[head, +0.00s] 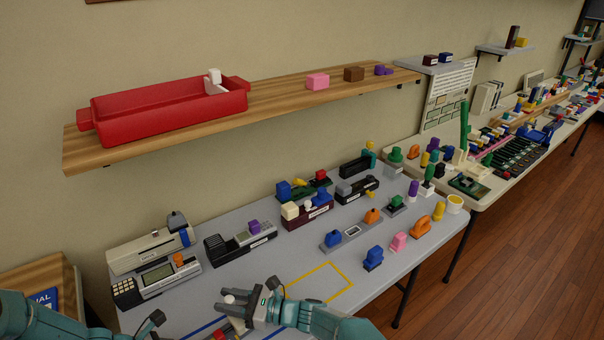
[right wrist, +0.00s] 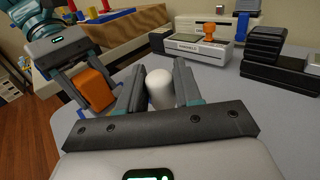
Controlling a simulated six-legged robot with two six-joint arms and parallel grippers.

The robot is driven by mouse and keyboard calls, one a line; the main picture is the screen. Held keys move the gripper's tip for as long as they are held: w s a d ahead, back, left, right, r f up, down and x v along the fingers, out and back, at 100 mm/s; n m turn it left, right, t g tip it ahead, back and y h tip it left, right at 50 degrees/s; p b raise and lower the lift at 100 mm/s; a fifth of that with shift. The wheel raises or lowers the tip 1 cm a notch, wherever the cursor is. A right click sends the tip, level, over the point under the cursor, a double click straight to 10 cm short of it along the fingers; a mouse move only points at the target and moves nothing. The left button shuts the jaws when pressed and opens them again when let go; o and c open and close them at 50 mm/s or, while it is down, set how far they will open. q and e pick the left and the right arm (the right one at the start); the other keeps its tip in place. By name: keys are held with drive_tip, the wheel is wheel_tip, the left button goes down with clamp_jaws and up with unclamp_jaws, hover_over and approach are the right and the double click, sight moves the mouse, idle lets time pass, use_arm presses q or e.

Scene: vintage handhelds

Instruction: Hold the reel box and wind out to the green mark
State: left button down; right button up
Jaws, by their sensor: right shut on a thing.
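My right gripper (head: 245,302) is low in the middle of the head view, over the grey table. In the right wrist view its two fingers (right wrist: 158,90) are shut on a white rounded knob (right wrist: 160,86). The knob's white top also shows in the head view (head: 229,297). In the right wrist view my left gripper (right wrist: 88,82) is at the upper left, its fingers on either side of an orange block (right wrist: 96,92). Whether they press on it is unclear. I cannot make out the reel box for certain, nor a green mark.
Grey handheld devices (head: 158,277) stand on the table's left side, and several small coloured pieces stand to the right. A yellow outline (head: 335,268) marks a bare patch beside my right gripper. A red tray (head: 165,112) sits on the wooden shelf above.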

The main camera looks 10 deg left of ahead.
use_arm(q)
drive_tip(key=shift+s+d+f, duration=0.1)
drive_tip(key=shift+f, duration=0.05)
use_arm(e)
drive_tip(key=shift+w+r, duration=0.1)
drive_tip(key=o, duration=0.9)
drive_tip(key=shift+c, duration=0.2)
drive_tip(key=shift+d, duration=0.15)
drive_tip(key=d, duration=1.1)
drive_tip(key=shift+w+d, duration=0.3)
drive_tip(key=shift+d, duration=0.1)
